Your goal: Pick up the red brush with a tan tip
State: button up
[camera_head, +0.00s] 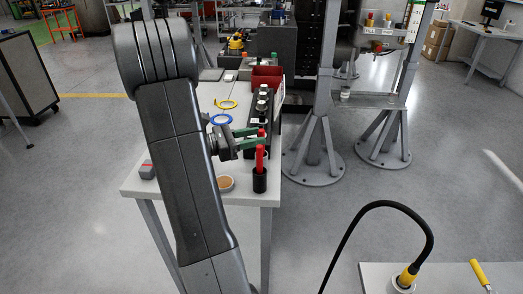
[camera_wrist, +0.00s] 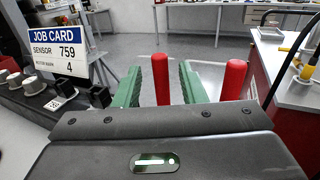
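My gripper (camera_head: 258,138) has two green fingers and reaches out over the table from the left. In the wrist view my gripper (camera_wrist: 160,80) is open, with an upright red handle (camera_wrist: 161,76) between its fingers and gaps on both sides. A second red handle (camera_wrist: 234,79) stands just outside the right finger. In the head view the nearer red handle (camera_head: 260,158) stands in a black cup (camera_head: 260,181) below the fingers. The other red handle (camera_head: 261,133) shows at the fingertips. No tan tip is visible, so I cannot tell which brush has it.
A black rack with white-topped items (camera_head: 262,106) and a red bin (camera_head: 267,76) stand farther back on the table. Blue (camera_head: 220,119) and yellow (camera_head: 227,104) rings and a tan-filled dish (camera_head: 226,183) lie nearby. A job card sign (camera_wrist: 57,50) stands left in the wrist view.

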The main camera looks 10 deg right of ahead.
jog(key=shift+w+d, duration=0.15)
jog(key=shift+d, duration=1.25)
grip_shut()
